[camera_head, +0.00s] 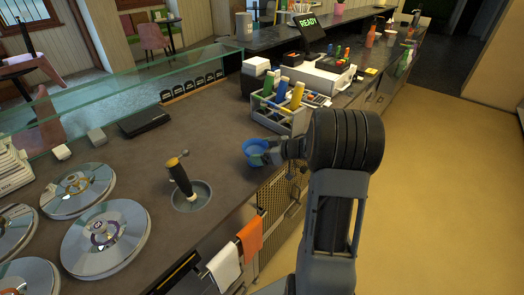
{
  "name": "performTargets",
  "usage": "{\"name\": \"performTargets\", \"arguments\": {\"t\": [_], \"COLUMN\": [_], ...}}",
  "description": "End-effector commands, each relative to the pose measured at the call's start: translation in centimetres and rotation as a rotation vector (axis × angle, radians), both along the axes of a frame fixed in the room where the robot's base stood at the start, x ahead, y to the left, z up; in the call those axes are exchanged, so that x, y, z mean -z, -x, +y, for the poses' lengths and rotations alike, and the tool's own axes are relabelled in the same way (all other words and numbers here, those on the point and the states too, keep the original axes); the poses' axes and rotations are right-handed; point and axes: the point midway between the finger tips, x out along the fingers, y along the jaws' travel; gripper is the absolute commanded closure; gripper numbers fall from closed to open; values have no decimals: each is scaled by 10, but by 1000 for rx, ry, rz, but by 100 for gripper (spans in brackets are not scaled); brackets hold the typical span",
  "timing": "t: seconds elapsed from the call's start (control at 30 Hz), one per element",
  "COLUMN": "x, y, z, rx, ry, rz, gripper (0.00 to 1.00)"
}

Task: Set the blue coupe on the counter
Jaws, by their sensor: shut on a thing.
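The blue coupe (254,147) is a small blue cup at the front edge of the dark counter (217,141). My gripper (264,156) reaches in from the right and is shut on the coupe's right side. The coupe looks about upright. Its base is small in this view, so I cannot tell whether it touches the counter or hangs just above it. My arm hides the counter's edge to the right of the coupe.
A caddy (277,117) with coloured bottles stands behind the coupe. A dipper well (191,196) with an upright scoop is at front left. Round metal lids (107,238) cover wells at far left. Towels (250,238) hang on the counter front. The counter left of the coupe is clear.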

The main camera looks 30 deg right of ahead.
Motion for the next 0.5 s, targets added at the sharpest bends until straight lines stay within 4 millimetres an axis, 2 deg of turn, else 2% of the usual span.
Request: {"name": "performTargets", "arguments": {"t": [0.17,0.2,0.3,0.5], "x": [4,4,4,4], "y": [0,0,0,0], "z": [0,0,0,0], "rx": [0,0,0,0], "ry": [-1,-1,-1,0], "rz": [1,1,1,0], "gripper": [34,9,0,0]}}
